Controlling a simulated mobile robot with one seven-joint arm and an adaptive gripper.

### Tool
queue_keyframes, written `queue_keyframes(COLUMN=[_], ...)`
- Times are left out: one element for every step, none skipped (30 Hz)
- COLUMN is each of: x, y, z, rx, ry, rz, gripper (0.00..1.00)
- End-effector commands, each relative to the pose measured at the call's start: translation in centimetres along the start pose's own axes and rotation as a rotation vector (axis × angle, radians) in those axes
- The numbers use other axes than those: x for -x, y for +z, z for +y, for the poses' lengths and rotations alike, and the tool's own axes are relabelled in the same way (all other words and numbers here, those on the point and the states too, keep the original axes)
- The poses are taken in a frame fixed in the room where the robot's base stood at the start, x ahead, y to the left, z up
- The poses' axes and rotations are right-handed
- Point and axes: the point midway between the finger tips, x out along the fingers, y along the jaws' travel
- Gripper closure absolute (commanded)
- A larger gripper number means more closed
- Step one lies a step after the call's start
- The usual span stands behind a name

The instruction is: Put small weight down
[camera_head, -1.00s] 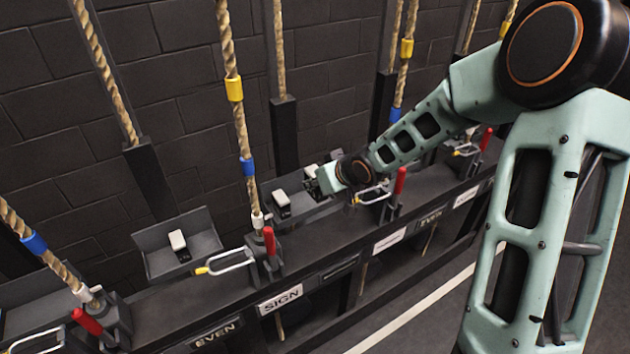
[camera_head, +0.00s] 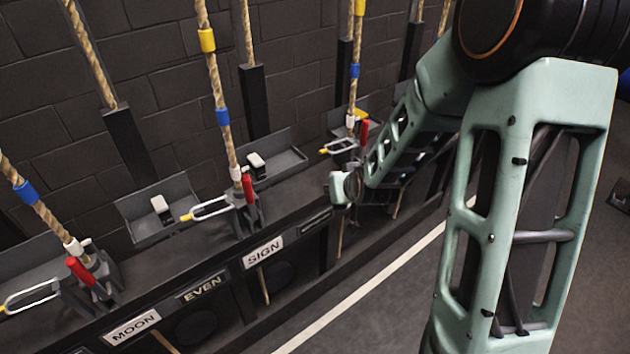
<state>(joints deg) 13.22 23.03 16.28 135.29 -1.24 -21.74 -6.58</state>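A small white block (camera_head: 161,206), perhaps a weight, sits on a dark tray (camera_head: 143,206) at the left. A second white block (camera_head: 256,162) sits on the tray behind the middle rope. I cannot tell which is the small weight. My gripper (camera_head: 338,190) is to the right of both blocks, out in front of the rail and apart from the trays. Its fingers are too small and turned away to show their opening, and I see nothing clearly held in it.
Ropes with yellow and blue bands hang along the rail (camera_head: 200,250). Red-handled clamps, one red handle (camera_head: 248,188), and a U-shaped latch (camera_head: 210,207) stick out. Signs MOON (camera_head: 131,327), EVEN (camera_head: 202,288) and SIGN (camera_head: 263,252) line the front. The floor in front is clear.

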Motion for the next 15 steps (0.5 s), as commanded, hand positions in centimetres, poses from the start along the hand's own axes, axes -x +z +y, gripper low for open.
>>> queue_keyframes(x=[1.2, 1.4, 1.8, 2.0, 2.3, 2.6, 2.8, 3.1, 3.5, 3.8, 4.1, 4.5, 4.9, 5.2, 5.7], y=[-0.6, -0.6, -0.6, -0.6, -0.6, -0.6, -0.6, -0.7, -0.8, -0.9, -1.0, -1.1, -1.2, -1.4, -1.5], z=[0.8, 1.2, 1.5, 1.7, 1.9, 2.1, 2.3, 2.5, 2.6, 2.8, 2.9, 3.0, 3.1, 3.2, 3.2], rx=[-0.019, -0.028, -0.035, -0.041, -0.046, -0.051, -0.054, -0.058, -0.061, -0.063, -0.066, -0.069, -0.071, -0.073, -0.075], ry=[0.023, 0.034, 0.044, 0.051, 0.057, 0.063, 0.069, 0.074, 0.080, 0.084, 0.088, 0.092, 0.095, 0.098, 0.101], rz=[0.007, 0.008, 0.009, 0.011, 0.011, 0.010, 0.011, 0.010, 0.011, 0.012, 0.011, 0.011, 0.010, 0.010, 0.010], gripper=[1.00, 1.00, 1.00, 1.00, 1.00, 1.00, 1.00, 1.00, 1.00, 1.00, 1.00, 1.00, 1.00, 1.00, 1.00])
